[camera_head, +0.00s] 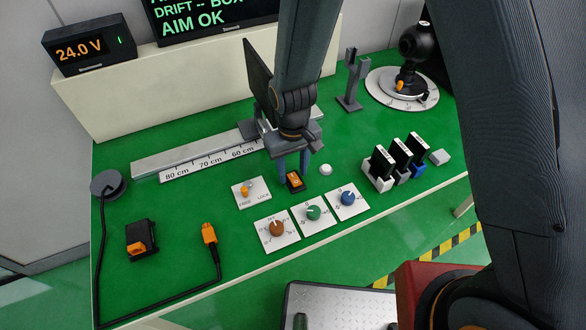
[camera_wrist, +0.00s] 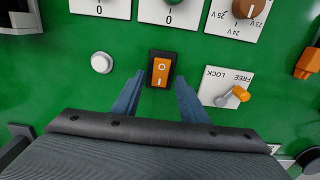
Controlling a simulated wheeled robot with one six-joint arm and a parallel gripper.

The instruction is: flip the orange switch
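The orange switch (camera_head: 294,180) is a rocker in a black frame on the green bench top, between the lever plate and a white button. In the wrist view the orange switch (camera_wrist: 161,70) shows a circle mark at its upper part and a line mark at its lower part. My gripper (camera_head: 293,169) is just behind the switch in the head view. In the wrist view my gripper (camera_wrist: 160,82) has its two blue fingers apart, one on each side of the switch's near end, with nothing between them. Whether a fingertip touches the switch cannot be told.
The lever plate marked FREE and LOCK (camera_head: 251,192) stands left of the switch, the white button (camera_head: 326,169) right. Plates with brown (camera_head: 277,229), green (camera_head: 314,213) and blue (camera_head: 347,198) knobs lie in front. A ruler rail (camera_head: 190,163) runs behind.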

